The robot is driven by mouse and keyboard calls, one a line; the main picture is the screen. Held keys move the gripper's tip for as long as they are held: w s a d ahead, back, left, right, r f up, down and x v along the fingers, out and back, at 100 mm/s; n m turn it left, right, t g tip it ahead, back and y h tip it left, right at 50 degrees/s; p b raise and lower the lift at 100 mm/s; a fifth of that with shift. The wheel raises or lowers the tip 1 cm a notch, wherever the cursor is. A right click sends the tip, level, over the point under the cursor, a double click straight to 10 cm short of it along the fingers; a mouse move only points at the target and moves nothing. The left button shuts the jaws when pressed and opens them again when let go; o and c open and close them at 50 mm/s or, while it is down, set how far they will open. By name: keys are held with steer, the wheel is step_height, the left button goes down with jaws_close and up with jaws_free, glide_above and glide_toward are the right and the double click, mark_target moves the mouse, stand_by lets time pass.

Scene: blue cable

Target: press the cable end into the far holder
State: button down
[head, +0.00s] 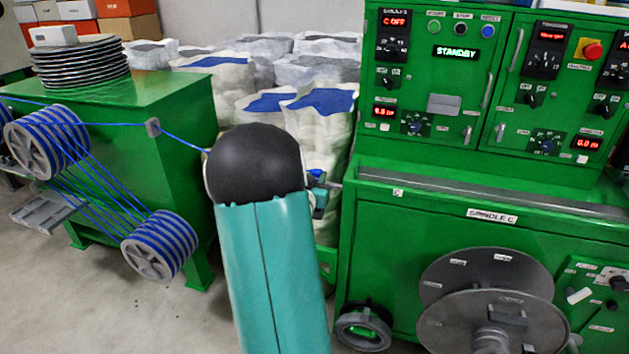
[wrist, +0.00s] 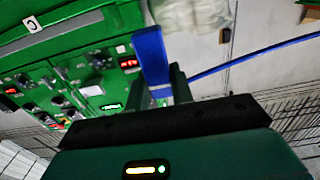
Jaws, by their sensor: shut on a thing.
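The blue cable (head: 182,139) runs from the pulleys at the left, through a small grey guide (head: 152,127) on the green bench, and passes behind my arm. In the wrist view the cable (wrist: 255,60) comes in from the right to my gripper (wrist: 165,85). In the head view my gripper (head: 319,196) is mostly hidden behind my arm, beside the green machine's left edge, with a bit of blue showing. I cannot make out the far holder in either view.
The green control machine (head: 440,140) fills the right, with a grey spool (head: 485,280) low in front. White sacks (head: 325,120) stand behind my arm. Blue-wound pulleys (head: 160,245) and the green bench (head: 110,95) are at the left. Open floor lies between.

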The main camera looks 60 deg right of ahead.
steer(key=shift+f, duration=2)
steer(key=shift+a+f, duration=0.1)
steer(key=shift+f, duration=2)
stand_by(0.8)
steer(key=c, duration=1.1)
jaws_free()
steer(key=shift+c, duration=0.2)
steer(key=shift+a, duration=0.15)
steer(key=s+a, duration=0.1)
steer(key=a, duration=0.6)
steer(key=shift+s+a, duration=0.15)
steer(key=shift+a, duration=0.15)
